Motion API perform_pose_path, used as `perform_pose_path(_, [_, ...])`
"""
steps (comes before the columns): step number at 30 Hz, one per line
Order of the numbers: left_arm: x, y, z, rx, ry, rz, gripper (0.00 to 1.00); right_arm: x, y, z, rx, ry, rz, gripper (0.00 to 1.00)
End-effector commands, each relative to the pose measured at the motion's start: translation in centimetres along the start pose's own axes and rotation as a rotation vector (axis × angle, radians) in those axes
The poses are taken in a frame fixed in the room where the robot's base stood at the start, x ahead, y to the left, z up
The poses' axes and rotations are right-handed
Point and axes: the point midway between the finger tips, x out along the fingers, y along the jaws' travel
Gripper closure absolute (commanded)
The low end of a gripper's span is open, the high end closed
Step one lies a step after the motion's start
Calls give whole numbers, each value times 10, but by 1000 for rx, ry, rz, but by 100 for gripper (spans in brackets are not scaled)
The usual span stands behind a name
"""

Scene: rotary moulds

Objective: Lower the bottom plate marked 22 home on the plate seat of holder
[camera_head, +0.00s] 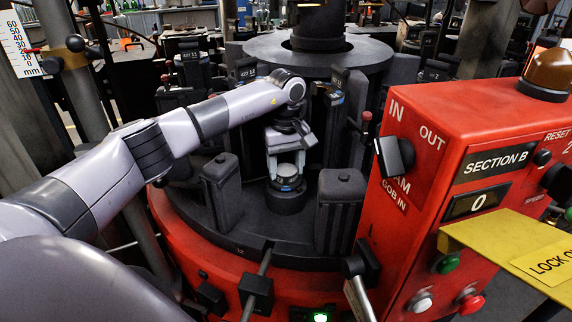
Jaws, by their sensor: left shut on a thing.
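My left arm reaches in from the left, and my left gripper (287,165) points down in the middle of the machine. Its jaws are shut on the bottom plate (287,184), a small round dark piece with a light top and a bluish mark too small to read. The plate is upright, directly over the dark round plate seat of the holder (287,203). Whether it touches the seat or hangs just above it, I cannot tell. The top of the plate is partly hidden by the gripper. My right gripper is not in view.
Dark upright blocks stand left (222,190) and right (339,210) of the seat on the round dark table. Behind rises the thick central column (319,25). A red control box (480,130) marked SECTION B fills the right, with a yellow lock-out plate (515,245) before it.

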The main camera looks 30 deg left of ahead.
Motion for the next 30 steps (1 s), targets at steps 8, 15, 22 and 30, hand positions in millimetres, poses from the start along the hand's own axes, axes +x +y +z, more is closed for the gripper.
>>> perform_pose_path(8, [2,1,0,0,1,4,84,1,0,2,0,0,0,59])
perform_pose_path(15, [2,1,0,0,1,4,19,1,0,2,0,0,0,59])
perform_pose_path(22, [3,0,0,0,1,2,12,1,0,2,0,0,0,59])
perform_pose_path(30, [-16,0,-1,0,3,2,12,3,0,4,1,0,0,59])
